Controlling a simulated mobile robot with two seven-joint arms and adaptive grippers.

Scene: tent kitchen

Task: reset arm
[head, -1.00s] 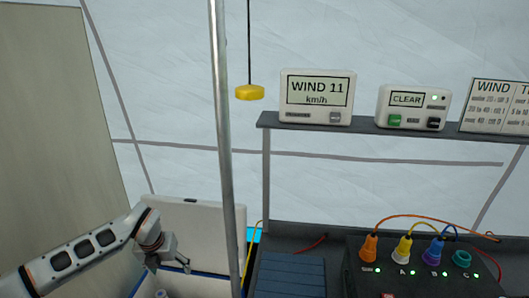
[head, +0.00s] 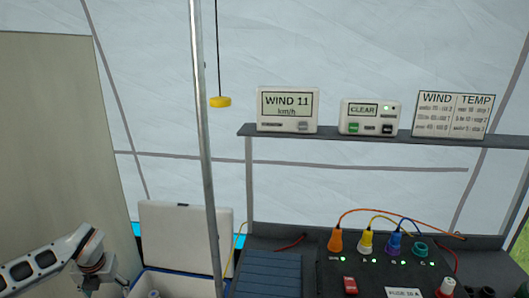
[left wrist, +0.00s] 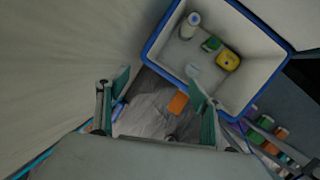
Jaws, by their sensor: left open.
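My left arm comes in at the bottom left of the head view, and its gripper (head: 108,284) is partly cut off by the lower edge. In the left wrist view the two fingers of the left gripper (left wrist: 160,92) stand wide apart with nothing between them. Beyond them are a grey crumpled surface and a small orange item (left wrist: 178,102). My right arm and gripper are in neither view.
A blue-rimmed white cooler (left wrist: 262,103) holding several items lies beyond the fingers; its raised lid (head: 190,240) shows in the head view. A metal pole (head: 203,150) stands in front. A shelf (head: 400,138) with displays hangs above a cable panel (head: 385,272).

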